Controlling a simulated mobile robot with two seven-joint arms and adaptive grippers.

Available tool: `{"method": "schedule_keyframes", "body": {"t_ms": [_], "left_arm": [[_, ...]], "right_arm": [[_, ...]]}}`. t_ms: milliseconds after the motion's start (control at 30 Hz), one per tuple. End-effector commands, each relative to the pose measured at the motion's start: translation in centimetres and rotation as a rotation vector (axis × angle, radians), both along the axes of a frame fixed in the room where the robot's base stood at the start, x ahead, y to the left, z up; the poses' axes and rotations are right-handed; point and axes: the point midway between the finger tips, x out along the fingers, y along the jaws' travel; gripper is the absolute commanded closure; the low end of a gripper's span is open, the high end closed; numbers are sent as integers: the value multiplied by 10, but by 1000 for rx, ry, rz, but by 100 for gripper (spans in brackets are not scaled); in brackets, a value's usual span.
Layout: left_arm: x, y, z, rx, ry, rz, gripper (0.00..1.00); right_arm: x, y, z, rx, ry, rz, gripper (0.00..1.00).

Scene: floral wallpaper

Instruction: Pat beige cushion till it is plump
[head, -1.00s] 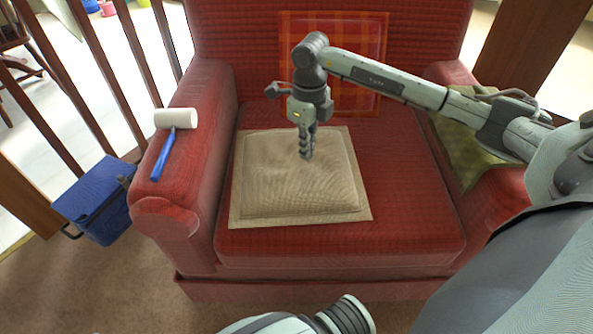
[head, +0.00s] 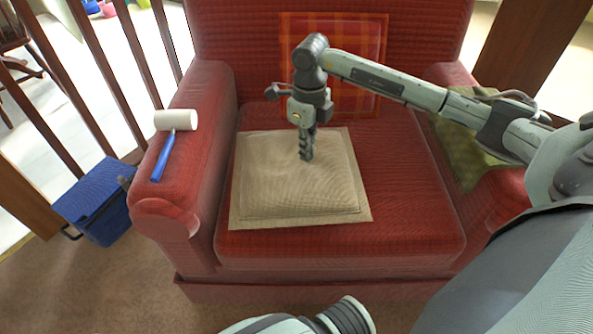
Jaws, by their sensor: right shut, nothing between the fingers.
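The beige cushion (head: 285,190) lies flat on the seat of the red armchair (head: 405,190), towards the left of the seat. It looks raised in the middle, with a flat border around it. My right gripper (head: 306,158) points down over the upper right part of the cushion, with its fingers shut and empty. The fingertips are at or just above the cushion's surface; I cannot tell whether they touch. My left gripper is not in view; only part of my arm shows at the bottom edge.
An orange plaid cushion (head: 350,45) leans on the backrest. A green cloth (head: 465,150) lies by the right armrest. A blue box (head: 95,200) stands left of the chair.

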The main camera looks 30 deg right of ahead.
Motion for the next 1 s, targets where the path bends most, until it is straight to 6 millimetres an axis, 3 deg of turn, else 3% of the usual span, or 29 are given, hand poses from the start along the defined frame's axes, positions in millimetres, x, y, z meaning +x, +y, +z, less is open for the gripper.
{"method": "schedule_keyframes", "body": {"t_ms": [367,833,1000], "left_arm": [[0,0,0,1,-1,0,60],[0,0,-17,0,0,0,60],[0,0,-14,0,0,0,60]], "right_arm": [[0,0,-1,0,0,0,100],[0,0,-23,0,0,0,100],[0,0,-20,0,0,0,100]]}}
